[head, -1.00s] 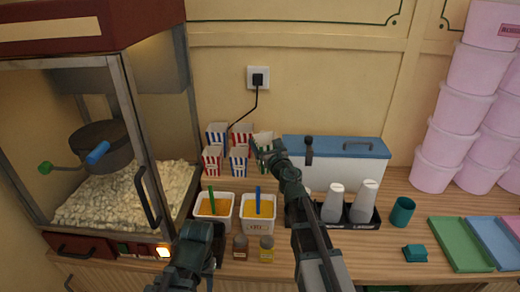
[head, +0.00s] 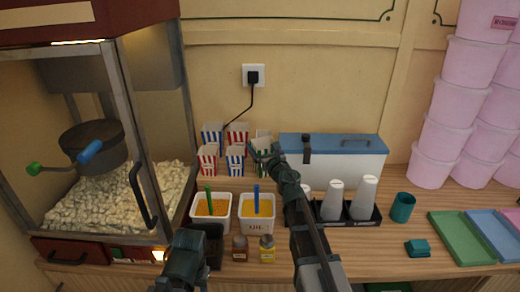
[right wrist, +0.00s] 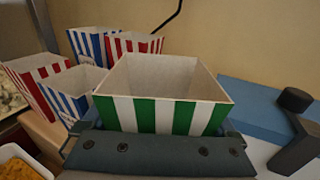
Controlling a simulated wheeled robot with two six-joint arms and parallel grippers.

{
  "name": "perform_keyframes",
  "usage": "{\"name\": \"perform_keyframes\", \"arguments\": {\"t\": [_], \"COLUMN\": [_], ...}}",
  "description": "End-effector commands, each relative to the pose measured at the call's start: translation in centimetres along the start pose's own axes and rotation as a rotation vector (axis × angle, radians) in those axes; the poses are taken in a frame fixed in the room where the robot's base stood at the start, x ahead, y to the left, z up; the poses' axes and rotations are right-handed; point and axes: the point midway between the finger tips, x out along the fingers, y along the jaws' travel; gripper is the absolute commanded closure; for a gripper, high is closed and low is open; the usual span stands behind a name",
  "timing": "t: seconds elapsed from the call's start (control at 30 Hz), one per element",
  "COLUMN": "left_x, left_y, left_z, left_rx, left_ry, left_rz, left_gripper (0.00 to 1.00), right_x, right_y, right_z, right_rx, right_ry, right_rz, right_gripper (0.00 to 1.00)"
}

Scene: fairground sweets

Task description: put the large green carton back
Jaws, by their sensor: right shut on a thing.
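The large green carton (right wrist: 165,116), striped green and white and empty inside, stands upright in my right gripper's jaws in the right wrist view. In the head view the carton (head: 264,136) is at the right end of the carton group, partly hidden by my right gripper (head: 263,153).
A white box with a blue lid (head: 345,160) stands close right of the carton. Two tubs, one with a green stick (head: 211,222) and one with a blue stick (head: 257,225), stand in front. White bottles (head: 364,197) stand in a black tray. The popcorn machine (head: 128,110) is left.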

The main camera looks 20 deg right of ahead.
Motion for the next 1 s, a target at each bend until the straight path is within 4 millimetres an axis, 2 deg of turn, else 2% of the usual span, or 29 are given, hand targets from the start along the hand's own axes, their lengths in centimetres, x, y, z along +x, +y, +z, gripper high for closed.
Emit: {"name": "perform_keyframes", "arguments": {"t": [0.17, 0.2, 0.63, 0.87, 1.0], "left_x": [0.5, 0.3, -0.2, 0.0, 0.0], "left_y": [0.1, 0.0, 0.0, 0.0, 0.0], "left_z": [0.0, 0.0, 0.0, 0.0, 0.0], "left_rx": [0.000, 0.000, 0.000, 0.000, 0.000], "left_ry": [0.000, 0.000, 0.000, 0.000, 0.000], "left_rz": [0.000, 0.000, 0.000, 0.000, 0.000], "left_gripper": [0.50, 0.50, 0.50, 0.50, 0.50], "right_x": [0.0, 0.0, -0.1, -3.5, -6.4], "right_y": [0.0, 0.0, 0.0, 0.1, 0.1], "right_z": [-0.5, -0.3, 0.2, 0.0, 0.0], "right_rx": [0.000, 0.000, 0.000, 0.000, 0.000], "right_ry": [0.000, 0.000, 0.000, 0.000, 0.000], "right_rz": [0.000, 0.000, 0.000, -0.001, -0.001], "right_gripper": [0.98, 0.01, 0.00, 0.00, 0.00]}}
